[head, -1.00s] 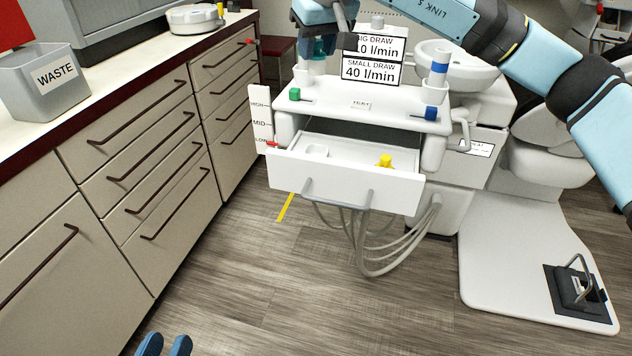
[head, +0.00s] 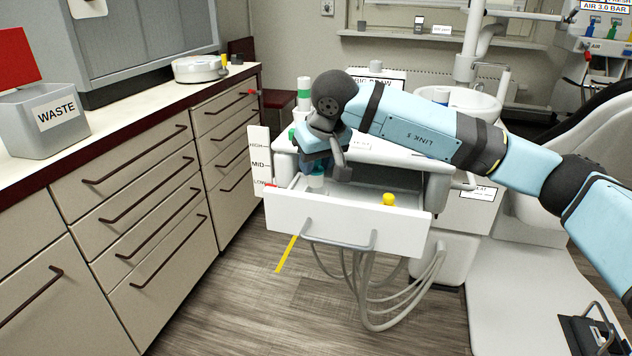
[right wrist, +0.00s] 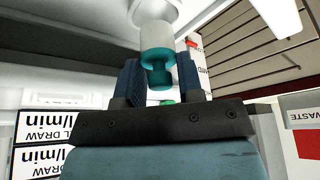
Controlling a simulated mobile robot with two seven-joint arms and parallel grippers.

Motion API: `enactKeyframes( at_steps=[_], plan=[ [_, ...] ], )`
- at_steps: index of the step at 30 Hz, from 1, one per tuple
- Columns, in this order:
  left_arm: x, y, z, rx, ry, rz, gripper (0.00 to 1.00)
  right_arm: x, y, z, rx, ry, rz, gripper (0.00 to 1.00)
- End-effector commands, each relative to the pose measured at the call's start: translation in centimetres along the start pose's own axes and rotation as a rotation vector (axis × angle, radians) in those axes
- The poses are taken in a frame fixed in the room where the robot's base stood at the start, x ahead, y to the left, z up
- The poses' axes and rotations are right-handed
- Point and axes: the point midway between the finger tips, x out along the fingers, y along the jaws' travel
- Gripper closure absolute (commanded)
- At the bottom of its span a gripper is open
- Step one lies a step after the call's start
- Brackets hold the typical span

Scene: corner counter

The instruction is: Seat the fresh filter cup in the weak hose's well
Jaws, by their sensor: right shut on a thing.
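My right gripper (head: 318,162) is low over the left part of the open white drawer (head: 341,224). It is shut on a filter cup (right wrist: 157,70) with a teal knob and a pale body. The cup's teal also shows under the gripper in the head view (head: 316,171). In the right wrist view a white ring (right wrist: 158,11) lies just beyond the cup's pale end; I cannot tell whether the cup is in it. The arm and gripper hide the drawer's left well in the head view. A yellow-topped piece (head: 389,199) stands at the drawer's right. My left gripper is out of view.
A green-banded cylinder (head: 304,93) stands on the white unit behind the drawer. A level scale (head: 259,160) marked HIGH, MID, LOW is at its left. A grey WASTE bin (head: 45,120) sits on the left counter. Hoses (head: 385,290) hang below the drawer.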

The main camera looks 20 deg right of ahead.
Motion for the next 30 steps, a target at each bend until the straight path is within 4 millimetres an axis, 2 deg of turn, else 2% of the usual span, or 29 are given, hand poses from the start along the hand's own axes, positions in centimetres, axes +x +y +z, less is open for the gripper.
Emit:
enactKeyframes(
  at_steps=[7,19,20,22,23,30],
  plan=[
    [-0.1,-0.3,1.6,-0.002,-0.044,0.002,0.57,3.5,0.0,1.5,0.0,-0.002,0.0,0.88],
    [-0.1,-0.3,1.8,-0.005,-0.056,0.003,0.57,4.0,0.0,1.7,0.0,-0.001,0.001,0.88],
    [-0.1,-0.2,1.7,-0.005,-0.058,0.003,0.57,3.8,0.0,1.6,0.0,-0.001,0.001,0.59],
    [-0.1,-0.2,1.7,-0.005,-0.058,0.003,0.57,3.8,0.0,1.6,0.0,-0.001,0.001,0.43],
    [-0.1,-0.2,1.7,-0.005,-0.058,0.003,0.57,3.8,0.0,1.6,0.0,-0.001,0.001,0.4],
    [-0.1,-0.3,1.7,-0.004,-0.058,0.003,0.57,3.8,0.0,1.6,0.0,-0.001,0.001,0.4]
  ],
)
